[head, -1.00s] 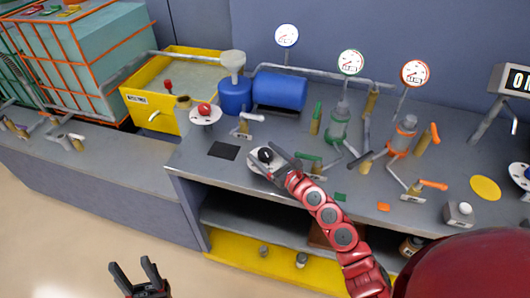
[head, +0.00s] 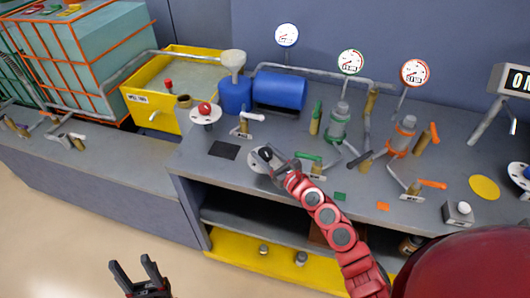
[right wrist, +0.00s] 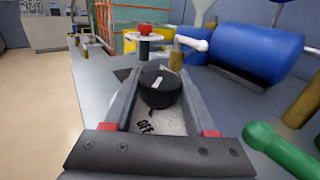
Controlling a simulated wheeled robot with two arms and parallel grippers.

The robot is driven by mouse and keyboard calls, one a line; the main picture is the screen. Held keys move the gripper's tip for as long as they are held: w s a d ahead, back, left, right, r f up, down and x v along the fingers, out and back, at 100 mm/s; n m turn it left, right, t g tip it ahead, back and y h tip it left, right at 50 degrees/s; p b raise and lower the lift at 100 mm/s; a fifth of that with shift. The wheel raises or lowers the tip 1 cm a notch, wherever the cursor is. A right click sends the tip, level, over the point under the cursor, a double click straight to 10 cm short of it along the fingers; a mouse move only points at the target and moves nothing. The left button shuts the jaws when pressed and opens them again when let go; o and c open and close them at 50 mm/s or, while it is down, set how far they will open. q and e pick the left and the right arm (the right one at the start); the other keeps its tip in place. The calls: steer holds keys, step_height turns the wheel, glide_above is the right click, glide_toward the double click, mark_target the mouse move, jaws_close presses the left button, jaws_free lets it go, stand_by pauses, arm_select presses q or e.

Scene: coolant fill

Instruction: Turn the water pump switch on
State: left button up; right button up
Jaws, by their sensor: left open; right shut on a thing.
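The switch is a black round knob (right wrist: 158,90) with a white pointer mark, on a grey plate (right wrist: 172,122) with the word OFF at its near side. In the head view the knob (head: 265,153) sits near the front of the workbench. My right gripper (head: 274,159) is at the knob, with one finger on each side of it, and is shut on it. In the right wrist view the knob stands between the fingers, and the white mark runs slightly tilted across its top. My left gripper (head: 137,270) is open and empty, low over the floor.
A red button on a round white plate (head: 206,115) and a white-handled valve (head: 245,123) stand behind the knob. A green-handled valve (head: 312,164) is close to its right. A blue tank (head: 279,90) is behind. A dark square (head: 224,150) on the bench to the left is bare.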

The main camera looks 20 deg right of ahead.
steer(key=shift+a+r+m+t+h+p, duration=0.15)
steer(key=shift+m+h+p, duration=0.8)
steer(key=shift+h+p, duration=0.8)
steer(key=shift+d+m+t+h+p, duration=0.1)
steer(key=shift+m+t+h+p, duration=0.1)
steer(key=shift+m+h+p, duration=1.45)
steer(key=shift+a+r+m+t+h+p, duration=0.25)
steer(key=shift+h+p, duration=0.85)
steer(key=shift+p, duration=1.35)
steer(key=m+h, duration=0.2)
steer(key=shift+d+f+g+h+p, duration=0.15)
steer(key=shift+f+g+h+p, duration=0.15)
steer(key=shift+g+p, duration=0.1)
steer(key=m+g+h, duration=0.1)
steer(key=m+h, duration=0.1)
steer(key=h, duration=0.2)
steer(key=shift+f+m+g, duration=0.1)
steer(key=shift+m+g, duration=0.25)
steer(key=shift+g, duration=0.05)
steer(key=shift+f+m+g+h+b, duration=0.15)
steer(key=shift+m+g+h+b, duration=0.45)
steer(key=shift+m+g+h, duration=0.45)
jaws_close()
jaws_free()
steer(key=shift+d+m+g+h+b, duration=0.2)
steer(key=shift+m+g+h+b, duration=1.35)
steer(key=shift+g+h, duration=0.35)
steer(key=shift+r, duration=0.2)
steer(key=o, duration=1.4)
steer(key=shift+c, duration=0.2)
